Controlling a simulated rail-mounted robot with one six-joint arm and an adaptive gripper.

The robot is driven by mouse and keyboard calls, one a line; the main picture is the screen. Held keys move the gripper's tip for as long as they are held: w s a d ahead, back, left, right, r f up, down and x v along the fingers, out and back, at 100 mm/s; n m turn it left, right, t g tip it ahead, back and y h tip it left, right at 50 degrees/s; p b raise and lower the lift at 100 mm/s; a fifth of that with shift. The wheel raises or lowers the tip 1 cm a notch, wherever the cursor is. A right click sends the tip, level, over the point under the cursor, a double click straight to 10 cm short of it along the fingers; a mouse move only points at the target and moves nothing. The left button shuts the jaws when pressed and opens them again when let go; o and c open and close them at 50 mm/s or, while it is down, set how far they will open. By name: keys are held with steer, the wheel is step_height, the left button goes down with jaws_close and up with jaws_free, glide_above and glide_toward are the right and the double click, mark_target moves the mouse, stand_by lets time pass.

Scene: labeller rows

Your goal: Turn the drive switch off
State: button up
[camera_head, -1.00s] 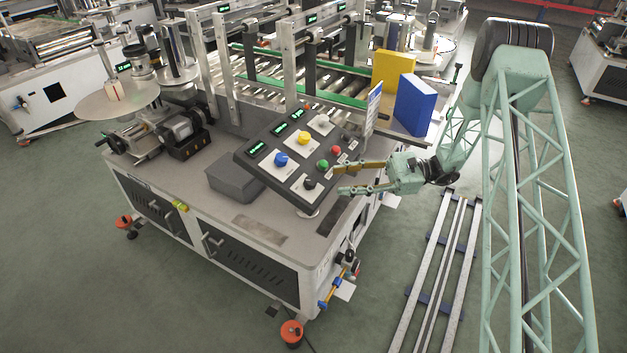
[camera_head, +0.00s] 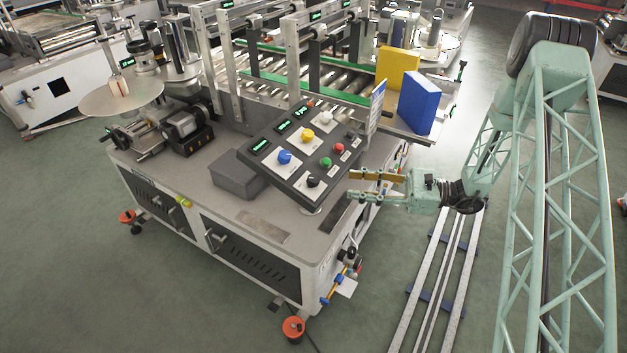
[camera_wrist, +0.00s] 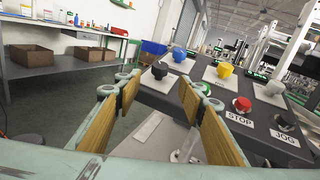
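The sloped control panel (camera_head: 270,170) carries a black knob (camera_head: 313,181), a blue knob (camera_head: 285,157), a yellow knob (camera_head: 307,135) and a white knob (camera_head: 326,118). I cannot read which is marked as the drive switch. My gripper (camera_head: 351,185) is open and empty, just right of the panel's lower right corner and apart from it. In the wrist view the black knob (camera_wrist: 160,69) and blue knob (camera_wrist: 179,54) show beyond the parted fingers (camera_wrist: 160,95). The black knob is the knob nearest my gripper. Its exact pointer angle is too small to tell.
A green button (camera_head: 325,162) and a red button (camera_head: 339,147) sit right of the knobs. The wrist view shows a STOP label (camera_wrist: 239,118) and a JOG label (camera_wrist: 285,141). A grey box (camera_head: 238,176) stands left of the panel. An upright sign (camera_head: 376,106) rises behind it.

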mark_target(313, 177)
steer(key=shift+w+a+b, duration=0.15)
steer(key=shift+w+a, duration=0.2)
steer(key=shift+a, duration=1.9)
steer(key=shift+w+a+b, duration=0.2)
steer(key=shift+w+a, duration=0.1)
steer(key=shift+a, duration=2)
steer(key=shift+w+a+b, duration=0.15)
steer(key=shift+w+a, duration=0.2)
steer(key=shift+a, duration=1.9)
steer(key=shift+c, duration=0.7)
steer(key=c, duration=0.7)
